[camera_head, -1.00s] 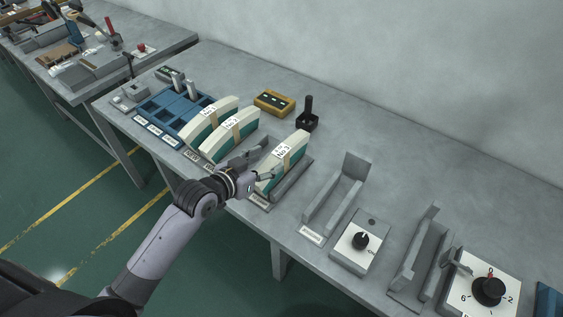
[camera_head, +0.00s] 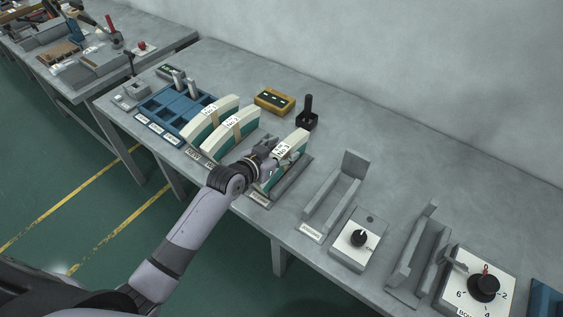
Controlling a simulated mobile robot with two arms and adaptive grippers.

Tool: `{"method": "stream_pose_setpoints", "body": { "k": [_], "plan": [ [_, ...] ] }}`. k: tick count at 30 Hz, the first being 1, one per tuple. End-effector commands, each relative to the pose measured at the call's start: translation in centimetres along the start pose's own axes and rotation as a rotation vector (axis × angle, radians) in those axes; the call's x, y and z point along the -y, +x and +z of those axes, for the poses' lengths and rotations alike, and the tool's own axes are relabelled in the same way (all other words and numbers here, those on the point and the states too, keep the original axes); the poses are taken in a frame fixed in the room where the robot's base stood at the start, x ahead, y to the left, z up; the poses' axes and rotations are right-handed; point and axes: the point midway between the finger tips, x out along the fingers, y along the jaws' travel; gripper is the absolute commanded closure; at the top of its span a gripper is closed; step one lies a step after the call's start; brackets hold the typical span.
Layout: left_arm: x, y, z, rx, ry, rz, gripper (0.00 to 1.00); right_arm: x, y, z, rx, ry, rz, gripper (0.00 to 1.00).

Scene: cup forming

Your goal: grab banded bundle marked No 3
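The banded bundle marked No 3 (camera_head: 298,142) is a curved white and green stack with a tan band. It stands in a grey slotted holder on the bench, at the right of the row of bundles. My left gripper (camera_head: 279,153) is at its near part, with one finger on the left side of the bundle and the other over its right side. The fingers look spread; contact with the bundle cannot be made out. The gripper and wrist hide the near lower part of the bundle. My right gripper is not in view.
Two similar bundles, No 1 (camera_head: 207,117) and No 2 (camera_head: 233,132), stand close on the left. A black-handled tool (camera_head: 307,115) and a yellow box (camera_head: 274,101) are behind. A grey empty cradle (camera_head: 337,195) and a dial box (camera_head: 356,243) are to the right.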

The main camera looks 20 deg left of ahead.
Motion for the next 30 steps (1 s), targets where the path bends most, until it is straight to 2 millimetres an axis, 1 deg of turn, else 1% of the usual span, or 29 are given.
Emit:
{"method": "stream_pose_setpoints", "body": {
  "k": [1,2,23,24,30],
  "plan": [
    [0.01,-0.01,0.01,0.000,0.000,0.000,0.50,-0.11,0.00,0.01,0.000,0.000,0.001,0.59],
    [0.01,-0.02,0.01,0.000,0.000,0.000,0.52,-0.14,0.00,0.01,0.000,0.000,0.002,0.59],
    [0.03,-0.04,0.02,0.001,0.000,0.000,0.99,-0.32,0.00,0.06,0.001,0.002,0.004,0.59],
    [0.03,-0.04,0.02,0.001,0.000,0.000,1.00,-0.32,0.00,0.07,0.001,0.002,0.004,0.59],
    [0.03,-0.04,0.02,0.001,0.000,0.000,1.00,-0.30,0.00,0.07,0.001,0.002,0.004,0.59]
  ]
}}
